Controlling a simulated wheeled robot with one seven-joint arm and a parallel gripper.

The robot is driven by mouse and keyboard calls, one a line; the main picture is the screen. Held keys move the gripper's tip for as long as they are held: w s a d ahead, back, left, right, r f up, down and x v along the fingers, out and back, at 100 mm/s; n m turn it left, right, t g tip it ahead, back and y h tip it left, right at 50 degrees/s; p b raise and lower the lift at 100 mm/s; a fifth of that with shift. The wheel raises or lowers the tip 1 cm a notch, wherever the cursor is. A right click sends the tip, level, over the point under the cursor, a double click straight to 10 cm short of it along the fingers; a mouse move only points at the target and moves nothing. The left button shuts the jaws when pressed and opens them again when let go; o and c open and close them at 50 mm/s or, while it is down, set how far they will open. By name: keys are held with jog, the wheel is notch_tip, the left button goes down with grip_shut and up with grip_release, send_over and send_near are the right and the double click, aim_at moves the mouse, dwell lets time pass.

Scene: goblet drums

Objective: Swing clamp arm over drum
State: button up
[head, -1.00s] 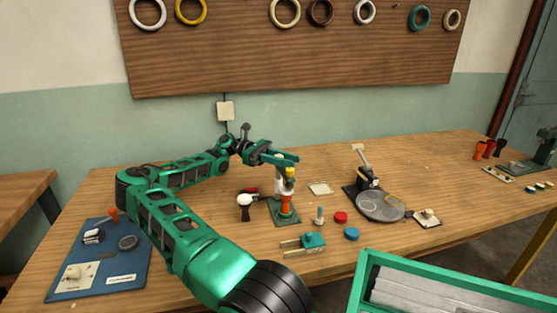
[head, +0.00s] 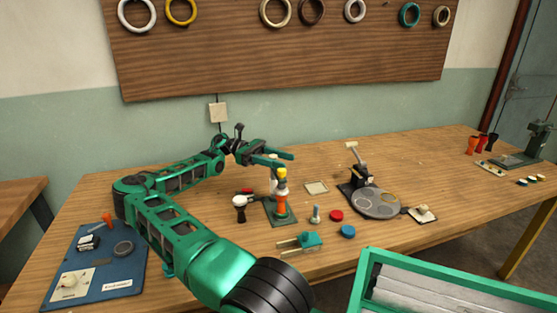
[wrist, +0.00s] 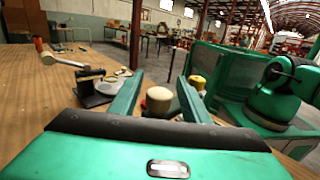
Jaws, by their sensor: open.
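An orange drum (head: 281,208) stands upright on a green base plate (head: 284,222) in the middle of the table. A yellow knob (head: 281,173) shows just above it, and a pale post-like part (head: 272,170) stands close to its left. I cannot tell how the clamp arm lies over the drum. My gripper (head: 285,154) is above this fixture with its fingers apart. No grip on anything shows.
A lever stand with a grey disc (head: 372,204) is to the right. A green toggle-like tool (head: 310,239), red cap (head: 336,215) and blue cap (head: 348,231) lie in front. A dark-and-white goblet piece (head: 240,205) is left. A blue mat (head: 90,265) lies at far left.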

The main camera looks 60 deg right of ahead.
jog(key=w, duration=1)
jog(key=shift+w+d, duration=0.35)
jog(key=shift+d, duration=0.05)
